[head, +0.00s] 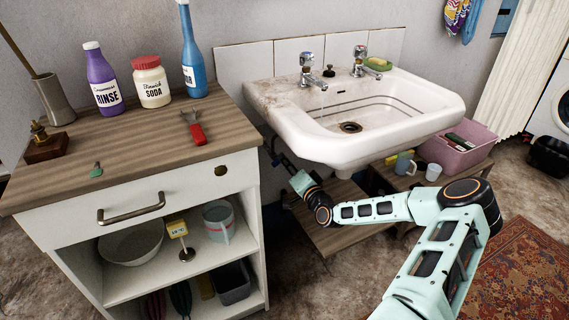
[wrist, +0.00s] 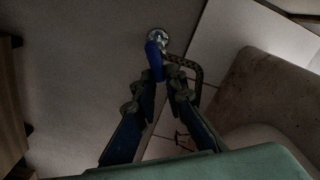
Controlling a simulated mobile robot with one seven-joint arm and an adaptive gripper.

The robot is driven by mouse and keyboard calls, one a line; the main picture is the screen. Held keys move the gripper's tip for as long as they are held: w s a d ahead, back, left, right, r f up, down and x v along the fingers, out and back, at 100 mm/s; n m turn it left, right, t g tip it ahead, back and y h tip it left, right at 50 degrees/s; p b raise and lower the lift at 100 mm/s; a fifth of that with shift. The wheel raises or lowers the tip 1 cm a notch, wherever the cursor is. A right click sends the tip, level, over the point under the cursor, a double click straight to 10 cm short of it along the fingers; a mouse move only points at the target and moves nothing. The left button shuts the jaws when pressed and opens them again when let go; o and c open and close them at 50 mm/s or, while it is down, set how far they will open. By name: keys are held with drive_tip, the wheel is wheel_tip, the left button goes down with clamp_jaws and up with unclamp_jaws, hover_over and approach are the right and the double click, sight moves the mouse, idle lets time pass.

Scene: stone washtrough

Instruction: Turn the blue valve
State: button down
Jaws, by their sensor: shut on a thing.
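The blue valve (wrist: 153,58) shows in the wrist view as a blue lever below a round chrome fitting on the wall. A braided hose leads off beside it to the right. My gripper (wrist: 160,80) reaches up from below, with its two fingertips close around the lower end of the lever; it is shut on the lever. In the head view my arm reaches in under the left side of the washbasin (head: 291,120). There the valve is mostly hidden by the basin, the cabinet and my gripper.
A white cabinet (head: 175,225) with a wooden top stands left of my gripper. Bottles, a jar (head: 151,84) and a red-handled tool (head: 195,131) are on it. A low wooden shelf (head: 340,225) and a pink tub (head: 455,155) lie below the basin.

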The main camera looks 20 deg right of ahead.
drive_tip(key=shift+d+f+m, duration=0.1)
drive_tip(key=shift+f+m, duration=0.1)
drive_tip(key=shift+m, duration=0.85)
drive_tip(key=shift+f+m, duration=0.2)
drive_tip(key=shift+m, duration=0.9)
drive_tip(key=shift+d+f+m, duration=0.1)
drive_tip(key=shift+f+m, duration=0.1)
drive_tip(key=shift+m, duration=0.85)
drive_tip(key=c, duration=2)
unclamp_jaws()
drive_tip(key=s, duration=1.2)
drive_tip(key=shift+d, duration=0.15)
